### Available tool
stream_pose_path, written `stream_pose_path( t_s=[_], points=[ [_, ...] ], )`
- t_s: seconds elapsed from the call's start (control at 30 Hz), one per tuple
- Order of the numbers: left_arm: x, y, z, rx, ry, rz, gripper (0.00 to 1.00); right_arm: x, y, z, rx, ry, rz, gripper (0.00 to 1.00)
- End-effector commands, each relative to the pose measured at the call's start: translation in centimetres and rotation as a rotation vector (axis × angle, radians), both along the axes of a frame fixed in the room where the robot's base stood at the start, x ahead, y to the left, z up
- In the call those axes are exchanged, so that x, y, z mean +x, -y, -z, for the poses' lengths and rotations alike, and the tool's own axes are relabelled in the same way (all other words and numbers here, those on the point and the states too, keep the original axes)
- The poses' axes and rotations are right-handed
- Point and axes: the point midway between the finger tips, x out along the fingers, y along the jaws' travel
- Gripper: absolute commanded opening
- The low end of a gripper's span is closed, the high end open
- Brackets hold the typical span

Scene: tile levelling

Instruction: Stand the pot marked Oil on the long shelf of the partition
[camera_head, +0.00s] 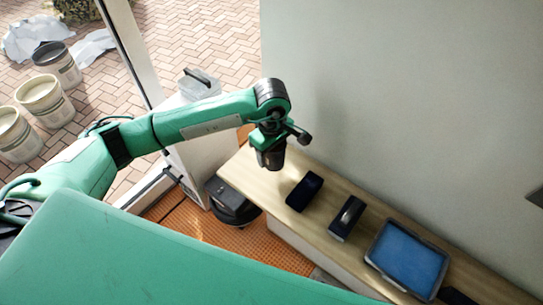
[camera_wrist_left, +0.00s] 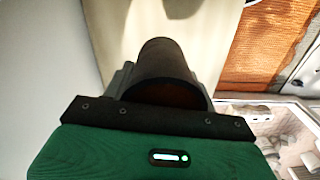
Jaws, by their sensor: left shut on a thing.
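My left gripper (camera_head: 271,146) is shut on a dark, round pot (camera_wrist_left: 165,62), which also shows below the wrist in the head view (camera_head: 271,159). No marking can be read on it, so I cannot tell whether it is the one marked Oil. The long shelf (camera_head: 335,192) is a pale wooden top running along the grey-green wall. The gripper and pot are over or near its far left end; the gap below the pot cannot be judged. In the left wrist view the pale surface (camera_wrist_left: 120,22) lies beyond the pot. My right gripper is not in view.
On the shelf stand a dark box (camera_head: 304,190), another dark block (camera_head: 347,217) and a blue-filled tray (camera_head: 408,262). A dark round-based object (camera_head: 231,203) is on the orange floor. Several buckets (camera_head: 42,98) stand on the brick paving at left.

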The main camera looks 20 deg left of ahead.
Motion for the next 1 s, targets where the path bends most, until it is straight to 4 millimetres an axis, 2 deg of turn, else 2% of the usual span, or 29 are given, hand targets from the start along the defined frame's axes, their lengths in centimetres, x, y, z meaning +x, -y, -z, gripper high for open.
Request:
stream_pose_path(
  t_s=[0.1, 0.23, 0.6, 0.63, 0.7, 0.73, 1.0],
  points=[
    [-0.1, 0.0, 1.6, 0.001, -0.006, -0.001, 0.28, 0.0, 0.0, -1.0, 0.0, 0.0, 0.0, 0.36],
    [-0.1, 0.0, 3.2, 0.001, -0.004, 0.0, 0.28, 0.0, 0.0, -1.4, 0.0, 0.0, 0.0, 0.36],
    [0.0, 0.0, 3.8, 0.0, -0.001, 0.001, 0.28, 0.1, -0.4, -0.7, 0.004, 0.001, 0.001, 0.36],
    [-0.1, 0.0, 3.7, 0.001, -0.002, 0.001, 0.61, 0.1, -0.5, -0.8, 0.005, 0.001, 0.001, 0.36],
    [-0.1, 0.0, 3.7, 0.001, -0.002, 0.001, 0.75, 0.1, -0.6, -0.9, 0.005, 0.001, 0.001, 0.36],
    [-0.1, 0.0, 3.7, 0.001, -0.002, 0.001, 0.79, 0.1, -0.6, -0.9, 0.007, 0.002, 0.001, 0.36],
    [-0.1, 0.0, 3.6, 0.001, -0.002, 0.001, 0.79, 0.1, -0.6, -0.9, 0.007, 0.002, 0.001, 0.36]
  ],
)
